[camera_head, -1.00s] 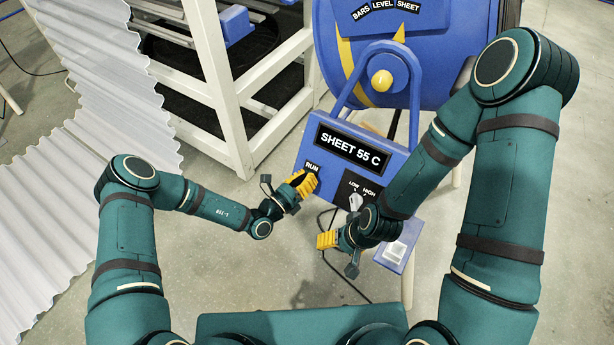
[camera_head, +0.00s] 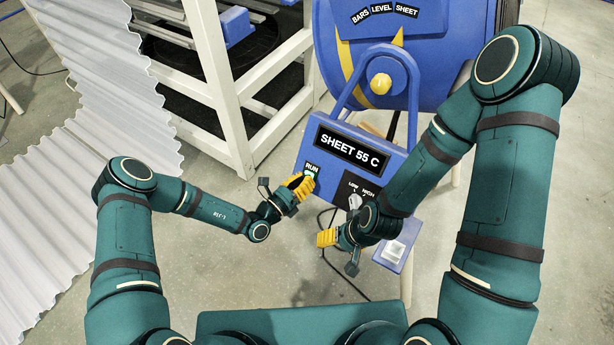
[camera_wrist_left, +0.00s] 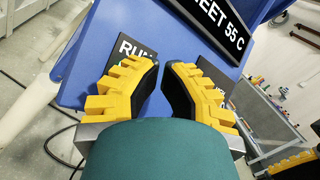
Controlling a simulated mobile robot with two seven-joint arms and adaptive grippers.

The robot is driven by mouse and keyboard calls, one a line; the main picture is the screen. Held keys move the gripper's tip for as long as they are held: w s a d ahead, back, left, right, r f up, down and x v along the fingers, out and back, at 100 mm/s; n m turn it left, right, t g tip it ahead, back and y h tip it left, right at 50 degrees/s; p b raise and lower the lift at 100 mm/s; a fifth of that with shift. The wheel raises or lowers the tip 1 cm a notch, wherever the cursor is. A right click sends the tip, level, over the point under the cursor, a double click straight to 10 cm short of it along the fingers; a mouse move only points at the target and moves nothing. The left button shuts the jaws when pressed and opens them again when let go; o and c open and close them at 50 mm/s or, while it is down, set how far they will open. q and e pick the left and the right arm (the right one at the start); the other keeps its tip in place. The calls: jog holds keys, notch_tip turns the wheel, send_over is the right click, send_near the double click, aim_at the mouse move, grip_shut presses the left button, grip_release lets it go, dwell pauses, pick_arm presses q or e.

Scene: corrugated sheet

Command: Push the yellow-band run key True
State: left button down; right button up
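The run key (camera_head: 310,172) sits under the RUN label on the blue SHEET 55 C box (camera_head: 315,150). It glows green, and its lower part is hidden behind my left gripper (camera_head: 306,184); I cannot make out a yellow band. A green bit of the key also shows in the left wrist view (camera_wrist_left: 117,66), mostly covered by a finger.
A LOW/HIGH knob (camera_head: 355,201) is on the box, right of the run key, close to my right arm. A blue drum (camera_head: 440,60) stands behind. A white frame (camera_head: 215,85) and corrugated sheet (camera_head: 105,100) are to the left. A cable lies on the floor.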

pick_arm(q)
jog(key=s+a+r+p, duration=0.3)
jog(key=s+p, duration=0.1)
jog(key=shift+p, duration=0.35)
jog(key=shift+s, duration=0.1)
dwell(0.4)
